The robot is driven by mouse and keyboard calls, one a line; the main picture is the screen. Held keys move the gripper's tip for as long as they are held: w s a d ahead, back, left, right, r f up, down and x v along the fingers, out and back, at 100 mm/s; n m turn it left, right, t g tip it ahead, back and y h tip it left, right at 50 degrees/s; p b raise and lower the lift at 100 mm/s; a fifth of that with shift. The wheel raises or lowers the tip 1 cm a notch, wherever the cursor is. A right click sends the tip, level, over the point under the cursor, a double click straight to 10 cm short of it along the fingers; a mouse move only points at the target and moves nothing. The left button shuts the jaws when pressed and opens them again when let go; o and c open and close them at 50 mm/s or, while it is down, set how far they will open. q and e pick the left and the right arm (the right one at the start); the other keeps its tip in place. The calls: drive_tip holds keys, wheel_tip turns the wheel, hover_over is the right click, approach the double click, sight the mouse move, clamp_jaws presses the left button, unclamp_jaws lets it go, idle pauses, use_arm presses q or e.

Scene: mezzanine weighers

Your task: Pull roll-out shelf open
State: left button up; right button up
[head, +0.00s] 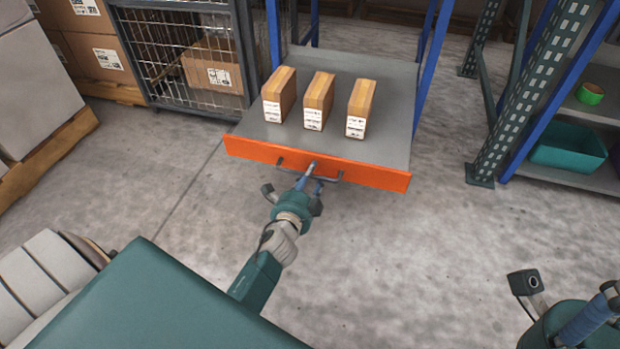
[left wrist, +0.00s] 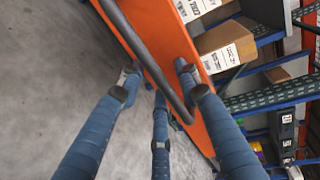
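The roll-out shelf (head: 386,150) is a grey deck with an orange front panel (head: 246,151). Its front sticks out ahead of the blue rack posts. A dark bar handle (head: 330,178) is fixed across the middle of the panel. My left gripper (head: 312,180) is at the handle. In the left wrist view, the blue fingers (left wrist: 158,85) are spread, with the handle bar (left wrist: 150,62) passing between them; clear gaps show and firm contact cannot be seen. My right gripper (head: 590,320) is partly in view at the lower right, away from the shelf, its fingertips cut off.
Three upright cartons (head: 317,100) stand on the shelf deck. A wire cage (head: 185,60) is close on its left. A green rack upright (head: 510,100) and a rack with a teal bin (head: 570,148) stand to the right. The concrete floor before the shelf is clear.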

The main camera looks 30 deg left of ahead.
use_arm(q)
drive_tip(key=v, duration=1.2)
drive_tip(key=shift+a, duration=0.1)
